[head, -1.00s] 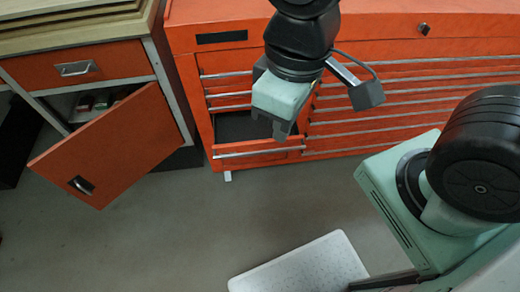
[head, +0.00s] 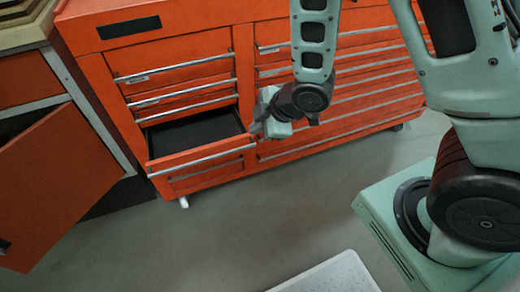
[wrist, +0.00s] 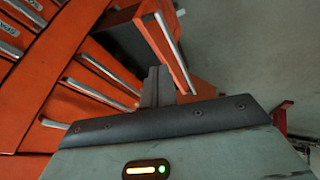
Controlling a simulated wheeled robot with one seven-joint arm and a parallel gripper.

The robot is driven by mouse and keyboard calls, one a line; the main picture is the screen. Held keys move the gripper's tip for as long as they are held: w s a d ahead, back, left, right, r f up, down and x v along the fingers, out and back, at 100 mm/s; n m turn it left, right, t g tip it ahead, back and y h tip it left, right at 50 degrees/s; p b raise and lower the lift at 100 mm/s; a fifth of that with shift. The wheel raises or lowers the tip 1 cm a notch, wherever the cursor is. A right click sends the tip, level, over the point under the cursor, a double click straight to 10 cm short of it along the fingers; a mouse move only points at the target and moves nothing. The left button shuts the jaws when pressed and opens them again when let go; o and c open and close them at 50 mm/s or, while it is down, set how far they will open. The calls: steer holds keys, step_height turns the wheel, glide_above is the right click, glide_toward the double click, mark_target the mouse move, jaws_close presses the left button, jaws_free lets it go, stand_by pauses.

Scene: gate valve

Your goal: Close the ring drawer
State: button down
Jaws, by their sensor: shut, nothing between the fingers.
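An orange drawer (head: 205,157) with a silver bar handle stands pulled out of the red-orange tool cabinet, its dark inside visible and empty. It is the only drawer I see open in this cabinet; I cannot read a ring label on it. My gripper (head: 256,129) is shut and empty at the right end of the drawer front, its fingers pointing left. In the wrist view the shut fingers (wrist: 158,84) are beside the pulled-out drawer front (wrist: 165,45); I cannot tell whether they touch it.
Shut drawers (head: 180,85) lie above the open one, and more shut drawers (head: 355,90) fill the cabinet's right side. An orange cupboard door (head: 55,185) hangs open at the left. A white slab (head: 330,277) lies at the bottom. The grey floor before the cabinet is clear.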

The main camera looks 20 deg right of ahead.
steer(key=f, duration=0.1)
steer(key=b, duration=0.2)
glide_toward(234, 145)
steer(key=x, duration=0.5)
steer(key=shift+s, duration=0.1)
steer(key=w+p, duration=0.1)
steer(key=w, duration=0.5)
steer(key=w+p, duration=0.2)
steer(key=w, duration=0.4)
steer(key=shift+d, duration=0.25)
